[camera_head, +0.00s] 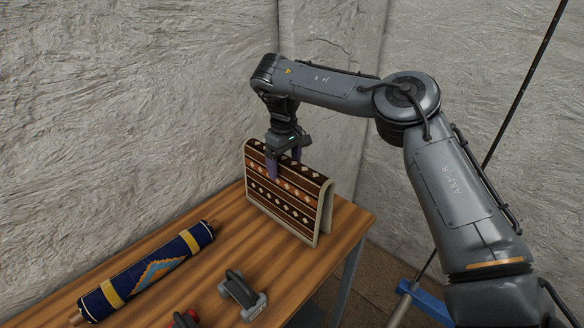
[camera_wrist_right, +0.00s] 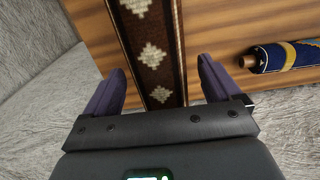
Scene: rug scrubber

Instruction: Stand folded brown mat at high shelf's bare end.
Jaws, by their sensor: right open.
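The folded brown mat (camera_head: 288,202) stands on its open edges like a tent at the right end of the wooden shelf (camera_head: 205,275). It is brown with bands of pale and orange diamonds. My right gripper (camera_head: 284,170) is over the mat's folded top, pointing down. In the right wrist view my right gripper (camera_wrist_right: 162,88) is open, one finger on each side of the mat's folded ridge (camera_wrist_right: 152,50). I cannot tell whether the fingers touch it. My left gripper is not in view.
A rolled blue rug (camera_head: 150,272) with yellow bands lies at the shelf's left; its end shows in the right wrist view (camera_wrist_right: 285,56). A grey-handled scrubber (camera_head: 242,292) and a partly cut-off red object (camera_head: 186,318) sit near the front edge. Stone walls (camera_head: 130,100) rise behind.

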